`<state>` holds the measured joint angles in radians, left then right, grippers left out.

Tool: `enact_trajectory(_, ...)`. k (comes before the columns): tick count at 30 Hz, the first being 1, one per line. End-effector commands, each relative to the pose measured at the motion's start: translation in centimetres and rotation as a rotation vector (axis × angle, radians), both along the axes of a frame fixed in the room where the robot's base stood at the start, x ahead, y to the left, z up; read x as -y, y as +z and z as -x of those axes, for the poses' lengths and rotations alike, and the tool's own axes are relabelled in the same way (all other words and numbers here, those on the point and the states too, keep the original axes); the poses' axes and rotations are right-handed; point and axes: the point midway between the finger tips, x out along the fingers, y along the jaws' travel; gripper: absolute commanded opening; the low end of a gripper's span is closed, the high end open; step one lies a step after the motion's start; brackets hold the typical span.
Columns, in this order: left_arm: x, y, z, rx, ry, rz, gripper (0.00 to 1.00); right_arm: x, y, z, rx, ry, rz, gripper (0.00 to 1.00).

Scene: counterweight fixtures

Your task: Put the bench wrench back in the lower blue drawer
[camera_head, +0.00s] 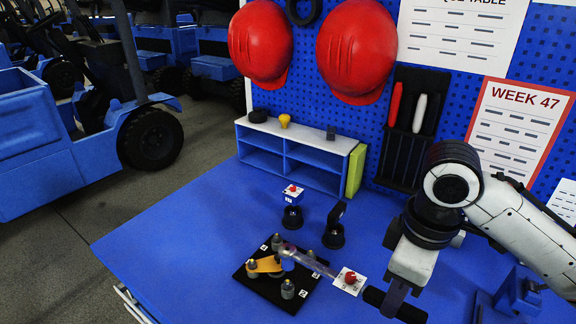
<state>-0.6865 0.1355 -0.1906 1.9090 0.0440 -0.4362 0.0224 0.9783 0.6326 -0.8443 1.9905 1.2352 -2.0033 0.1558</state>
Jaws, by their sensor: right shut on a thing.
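The bench wrench runs as one line from a greyish shaft (312,261), past a white plate with a red knob (350,280), to a black handle (411,311). My right gripper (395,297) is shut on this handle at the right of the black fixture plate. The wrench's far end lies over the fixture plate (262,288) by its posts; whether it touches a post I cannot tell. The lower blue drawer is not clearly seen; only a white edge with handles (132,305) shows below the table's front left. My left gripper is not in view.
The fixture plate carries grey posts and an orange arm (263,265). Two black stands (335,232) (292,217) rise behind it. A white-topped shelf (300,135) stands at the back. A blue vise (519,292) sits at the right. The table's left side (170,235) is clear.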

Motion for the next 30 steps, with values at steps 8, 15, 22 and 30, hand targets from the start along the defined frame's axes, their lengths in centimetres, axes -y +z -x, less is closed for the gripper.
enact_trajectory(8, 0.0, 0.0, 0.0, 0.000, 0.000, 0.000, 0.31, 0.9, 0.1, 0.7, 0.006, -0.225, 0.003, 0.00)
enact_trajectory(15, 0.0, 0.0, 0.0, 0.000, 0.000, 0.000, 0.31, 2.3, 0.1, 2.1, 0.006, -0.598, 0.003, 0.00)
enact_trajectory(22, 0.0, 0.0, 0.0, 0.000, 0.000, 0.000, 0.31, 3.1, 0.0, 3.2, 0.004, -0.855, -0.002, 0.00)
enact_trajectory(30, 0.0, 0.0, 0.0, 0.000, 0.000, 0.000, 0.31, 3.3, 0.0, 3.6, 0.002, -0.946, -0.003, 0.00)
